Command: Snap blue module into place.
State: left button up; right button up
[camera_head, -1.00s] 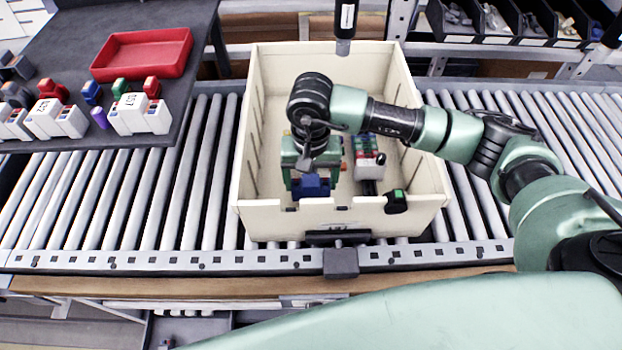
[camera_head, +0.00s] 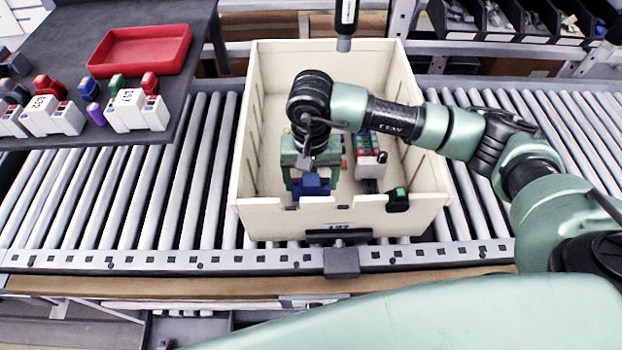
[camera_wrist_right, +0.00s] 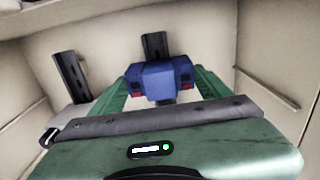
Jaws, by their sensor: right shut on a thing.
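The blue module (camera_head: 312,186) is inside the cream box (camera_head: 420,205), near its front wall. It also shows in the right wrist view (camera_wrist_right: 160,80), between the two green fingers. My right gripper (camera_wrist_right: 160,84) is shut on the blue module. In the head view my right gripper (camera_head: 311,182) reaches down into the box from above. A dark rail piece (camera_wrist_right: 155,46) stands just behind the module in the wrist view. I cannot tell whether the module touches it. My left gripper is not in view.
A row of modules (camera_head: 369,150) with red, green and blue parts stands in the box, right of my gripper. The box sits on a roller conveyor (camera_head: 200,190). A dark table at left holds a red tray (camera_head: 140,50) and several white modules (camera_head: 137,112). A screwdriver (camera_head: 346,20) hangs above the box's back edge.

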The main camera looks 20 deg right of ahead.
jog(key=o, duration=1.6)
jog(key=shift+c, duration=0.2)
notch_tip(320, 180, up, 8)
jog(key=shift+f+b, duration=0.1)
jog(key=shift+b, duration=0.65)
notch_tip(320, 180, up, 12)
jog(key=p, duration=0.5)
